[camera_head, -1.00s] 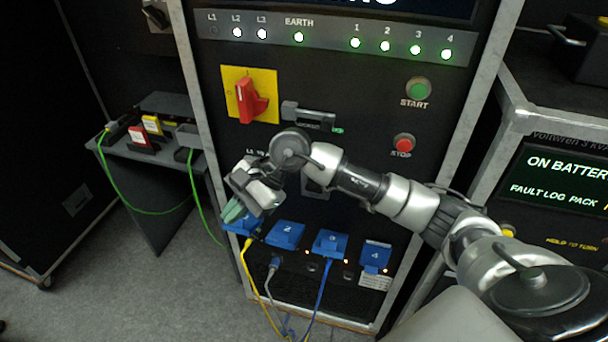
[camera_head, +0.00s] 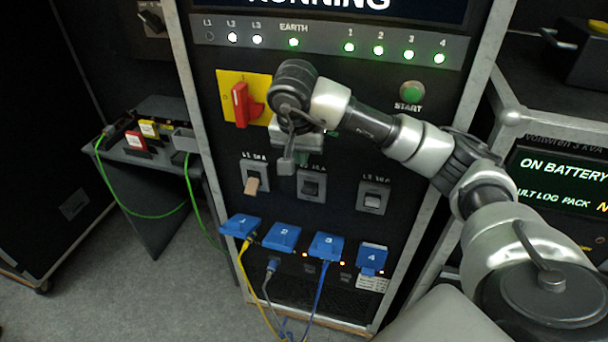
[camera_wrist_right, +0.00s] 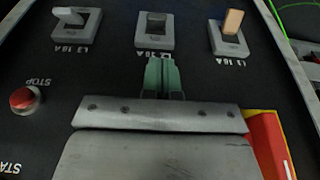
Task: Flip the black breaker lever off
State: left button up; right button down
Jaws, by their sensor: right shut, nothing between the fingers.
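The L2 breaker with the black lever (camera_head: 311,187) is the middle one of three breakers on the rack panel. It also shows at the top of the wrist view, where the same black lever (camera_wrist_right: 154,23) is seen upside down; I cannot tell its exact position. My right gripper (camera_wrist_right: 162,76) is shut and empty, its green fingertips lined up with this breaker near its label edge. Whether they touch is unclear. My left gripper is not in view.
The L1 breaker with a tan lever (camera_head: 252,185) is to the left and the L3 breaker with a light grey lever (camera_head: 373,200) to the right. A red rotary switch (camera_head: 243,104) on yellow is at upper left.

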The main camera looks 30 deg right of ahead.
aim_at(306, 188)
jog(key=p+x, duration=0.2)
jog(key=x, duration=0.8)
